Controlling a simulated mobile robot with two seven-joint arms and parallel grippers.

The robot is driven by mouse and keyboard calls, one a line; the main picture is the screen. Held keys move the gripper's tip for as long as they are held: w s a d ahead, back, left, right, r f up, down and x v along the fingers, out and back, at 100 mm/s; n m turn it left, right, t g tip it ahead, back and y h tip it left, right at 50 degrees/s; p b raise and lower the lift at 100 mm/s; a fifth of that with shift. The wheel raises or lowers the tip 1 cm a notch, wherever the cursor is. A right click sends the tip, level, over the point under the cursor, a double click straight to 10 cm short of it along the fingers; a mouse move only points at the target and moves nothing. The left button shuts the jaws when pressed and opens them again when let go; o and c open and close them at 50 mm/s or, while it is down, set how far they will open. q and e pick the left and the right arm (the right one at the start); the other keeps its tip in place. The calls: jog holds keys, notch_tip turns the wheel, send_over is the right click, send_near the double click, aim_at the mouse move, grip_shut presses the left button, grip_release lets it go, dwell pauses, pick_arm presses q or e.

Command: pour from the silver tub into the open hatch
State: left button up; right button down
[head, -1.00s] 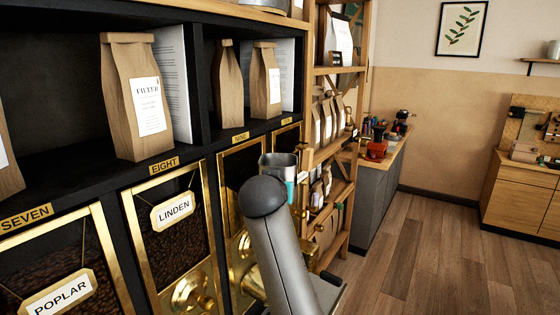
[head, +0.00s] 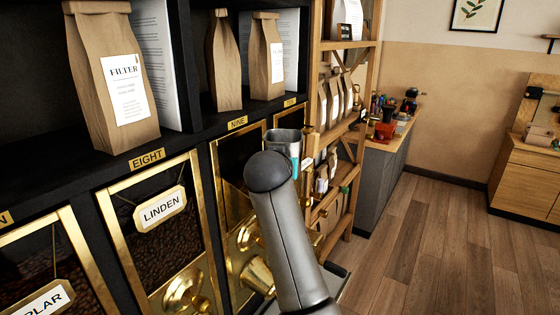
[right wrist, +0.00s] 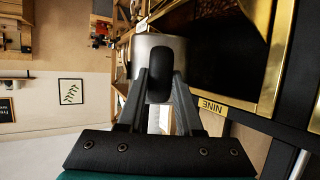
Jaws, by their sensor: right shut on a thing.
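The silver tub (head: 287,138) is beyond the rounded end of my right arm in the head view, with its rim facing up and looking about level. The tub also shows in the right wrist view (right wrist: 142,48), where my right gripper (right wrist: 160,84) is shut on it at a dark, rounded part, apparently its handle. The bin under the NINE label has a gold frame (head: 220,180) and a dark front; its dark opening (right wrist: 222,50) is beside the tub in the wrist view. My arm hides part of that bin. The tub's contents are not visible. My left gripper is not in view.
The LINDEN bin (head: 152,235) is left of my arm, its brass knob (head: 187,292) sticking out. Paper bags (head: 112,80) stand on the black shelf above. A wooden rack (head: 315,110) stands close beyond the tub. The floor (head: 430,235) at right is clear.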

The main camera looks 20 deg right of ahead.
notch_tip(320, 180, down, 3)
jog(key=shift+f+b, duration=0.15)
jog(key=shift+b, duration=0.45)
jog(key=shift+d+r+n+h+p, duration=0.1)
jog(key=shift+r+n+h+p, duration=0.4)
jog(key=shift+p, duration=0.65)
jog(key=shift+s+d+r+n+p, duration=0.15)
jog(key=shift+r+n+p, duration=0.25)
jog(key=shift+p, duration=0.35)
jog(key=shift+d+r+n+g+h, duration=0.2)
jog(key=shift+n+g+h, duration=0.2)
jog(key=shift+n+h, duration=0.25)
jog(key=n+h, duration=0.1)
jog(key=n, duration=0.2)
jog(key=shift+f+h, duration=0.2)
jog(key=shift+h, duration=0.15)
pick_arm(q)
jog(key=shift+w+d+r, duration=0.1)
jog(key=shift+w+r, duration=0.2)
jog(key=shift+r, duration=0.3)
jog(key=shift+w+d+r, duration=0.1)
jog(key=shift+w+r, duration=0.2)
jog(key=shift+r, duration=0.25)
pick_arm(e)
jog(key=shift+s, duration=0.1)
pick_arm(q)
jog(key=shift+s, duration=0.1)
